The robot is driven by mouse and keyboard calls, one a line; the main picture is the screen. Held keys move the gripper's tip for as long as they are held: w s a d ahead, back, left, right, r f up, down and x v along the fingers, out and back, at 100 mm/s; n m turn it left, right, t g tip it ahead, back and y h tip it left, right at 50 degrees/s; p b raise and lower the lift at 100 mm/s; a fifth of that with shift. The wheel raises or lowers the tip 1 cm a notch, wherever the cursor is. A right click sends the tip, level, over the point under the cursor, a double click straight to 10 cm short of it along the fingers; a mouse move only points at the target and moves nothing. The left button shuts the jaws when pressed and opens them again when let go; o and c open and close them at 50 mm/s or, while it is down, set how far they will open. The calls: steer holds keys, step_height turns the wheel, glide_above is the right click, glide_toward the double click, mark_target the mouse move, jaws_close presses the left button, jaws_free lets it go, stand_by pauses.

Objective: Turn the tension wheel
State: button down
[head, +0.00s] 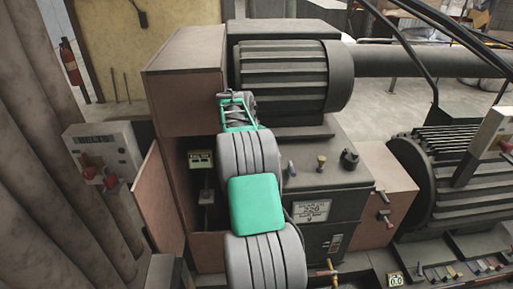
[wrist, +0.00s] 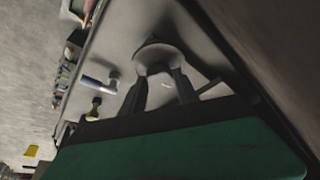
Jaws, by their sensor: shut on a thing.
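The tension wheel shows in the wrist view as a round grey disc (wrist: 158,55) on the machine's flat grey face. My gripper (wrist: 160,78) reaches it with both dark fingers, one on each side of its near edge, and is shut on it. In the head view my grey and green arm stretches up to the machine, and my gripper (head: 238,108) is at the upper front, beside the brown housing. The wheel cannot be made out there, behind my gripper and arm.
A ribbed motor (head: 282,77) sits just right of my gripper. A dark panel with a black knob (head: 349,158) and a brass knob (head: 321,162) lies lower right. An open brown door (head: 158,195) stands left of my arm. Small levers (wrist: 98,85) show left of my fingers.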

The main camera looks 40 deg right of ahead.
stand_by(0.3)
steer(key=c, duration=0.9)
jaws_free()
